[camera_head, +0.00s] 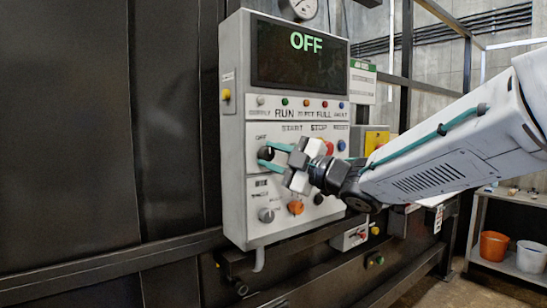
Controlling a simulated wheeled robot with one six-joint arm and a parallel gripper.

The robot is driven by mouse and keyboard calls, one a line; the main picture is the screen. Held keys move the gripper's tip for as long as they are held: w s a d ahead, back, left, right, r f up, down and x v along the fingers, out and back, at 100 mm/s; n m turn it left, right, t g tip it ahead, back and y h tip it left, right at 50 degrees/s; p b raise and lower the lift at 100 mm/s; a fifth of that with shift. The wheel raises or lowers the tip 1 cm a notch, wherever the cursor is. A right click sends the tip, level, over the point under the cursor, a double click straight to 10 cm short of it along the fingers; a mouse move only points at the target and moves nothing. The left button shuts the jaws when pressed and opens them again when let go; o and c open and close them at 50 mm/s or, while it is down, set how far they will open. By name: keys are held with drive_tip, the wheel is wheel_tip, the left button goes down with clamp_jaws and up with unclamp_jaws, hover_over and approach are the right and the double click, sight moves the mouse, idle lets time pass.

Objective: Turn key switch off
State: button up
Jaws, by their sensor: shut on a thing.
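The key switch (265,153) is a dark round knob on the left of the grey control panel (235,185), just under an "OFF" label. My gripper (267,154) reaches it from the right, with its two teal fingers shut on it, one above and one below. The fingers and gripper body hide part of the switch and some nearby controls. The display (299,56) at the top of the panel reads "OFF" in green letters.
An orange knob (295,207) and a grey knob (266,215) are below. A shelf with buckets (493,246) stands at right.

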drive_tip(key=o, duration=1)
drive_tip(key=shift+c, duration=0.2)
drive_tip(key=v, duration=0.8)
drive_tip(key=shift+w+a, duration=0.1)
